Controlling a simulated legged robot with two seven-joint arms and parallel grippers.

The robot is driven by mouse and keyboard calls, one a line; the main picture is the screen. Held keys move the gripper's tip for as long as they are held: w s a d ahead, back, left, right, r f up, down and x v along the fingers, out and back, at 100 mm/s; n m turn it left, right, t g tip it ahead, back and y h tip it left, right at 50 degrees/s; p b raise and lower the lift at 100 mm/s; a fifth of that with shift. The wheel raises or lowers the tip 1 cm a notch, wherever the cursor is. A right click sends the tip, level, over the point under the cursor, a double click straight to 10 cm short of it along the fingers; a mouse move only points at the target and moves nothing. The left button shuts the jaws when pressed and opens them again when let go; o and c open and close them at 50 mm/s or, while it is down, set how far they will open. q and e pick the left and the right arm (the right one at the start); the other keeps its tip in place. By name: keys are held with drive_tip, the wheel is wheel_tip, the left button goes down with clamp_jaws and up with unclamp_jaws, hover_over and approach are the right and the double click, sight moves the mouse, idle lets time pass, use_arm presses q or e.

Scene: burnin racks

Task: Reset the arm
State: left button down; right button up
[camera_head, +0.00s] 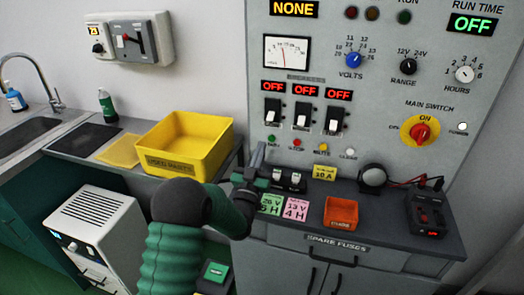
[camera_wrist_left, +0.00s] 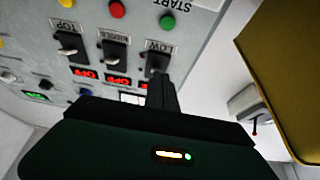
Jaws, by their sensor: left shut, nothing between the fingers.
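My left arm comes in from the bottom of the head view, with a dark green sleeve and black joints. My left gripper (camera_head: 257,160) is shut and empty. It is in front of the lower left of the grey control panel (camera_head: 405,100), left of the breaker switches and near the yellow bin. In the left wrist view my shut gripper (camera_wrist_left: 161,92) points toward the panel, which appears upside down, with the switch marked LOW (camera_wrist_left: 157,62) just beyond the fingertips. I cannot tell whether they touch. My right gripper is not in view.
A yellow bin (camera_head: 172,163) stands on the counter left of my gripper. An orange tray (camera_head: 341,213), green and pink notes (camera_head: 296,208) and a dark meter (camera_head: 427,215) lie on the ledge below the panel. A sink (camera_head: 25,135) is at the far left.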

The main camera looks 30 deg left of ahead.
use_arm(q)
drive_tip(key=shift+s+d+r, duration=0.1)
drive_tip(key=s+d+f+m+g+h+p, duration=0.1)
drive_tip(key=s+d+f+g+h+p, duration=0.15)
drive_tip(key=d+g+p, duration=0.2)
drive_tip(key=s+d+f+m+g+h+p, duration=0.1)
drive_tip(key=s+d+f+g+h+p, duration=0.1)
drive_tip(key=s+d+g+p, duration=0.25)
drive_tip(key=s+d+f+g, duration=0.1)
drive_tip(key=s+d+g, duration=0.1)
drive_tip(key=s, duration=0.6)
drive_tip(key=s+d+f+g+p, duration=0.1)
drive_tip(key=s+d+f+g, duration=0.1)
drive_tip(key=s+g, duration=0.3)
drive_tip(key=s+d+f+g+p, duration=0.1)
drive_tip(key=s+d+g, duration=0.2)
drive_tip(key=s, duration=0.8)
drive_tip(key=shift+s+d+f+m+g+h, duration=0.25)
drive_tip(key=shift+s+m+g+h, duration=0.05)
drive_tip(key=shift+s+g+h, duration=0.1)
